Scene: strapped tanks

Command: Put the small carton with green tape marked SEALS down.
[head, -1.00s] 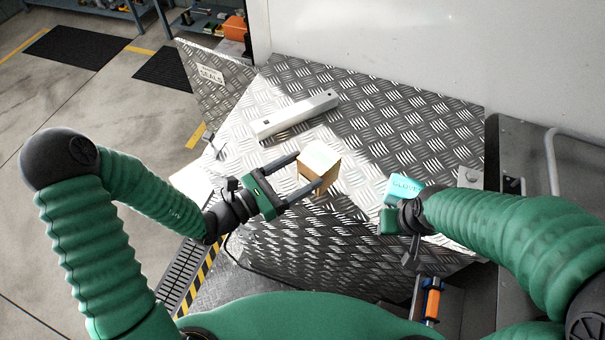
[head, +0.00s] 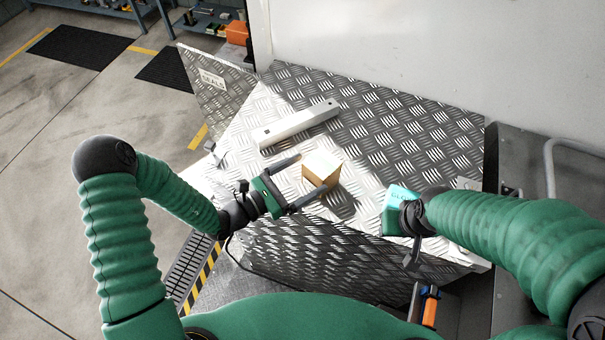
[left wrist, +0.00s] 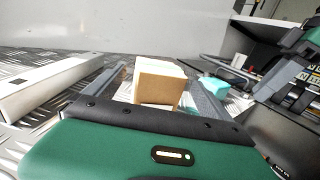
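The small carton (head: 320,172) is a brown box with a pale top, standing upright on the tread-plate surface (head: 400,125). In the left wrist view the carton (left wrist: 158,88) stands beyond the palm between the spread fingers, with a gap on each side. My right gripper (head: 393,222) is beside a teal box with lettering (head: 402,194), at the right; its fingers are hidden.
A long pale bar (head: 298,123) lies behind the carton. A white wall (head: 390,50) closes off the back. The tread plate between bar and wall is clear.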

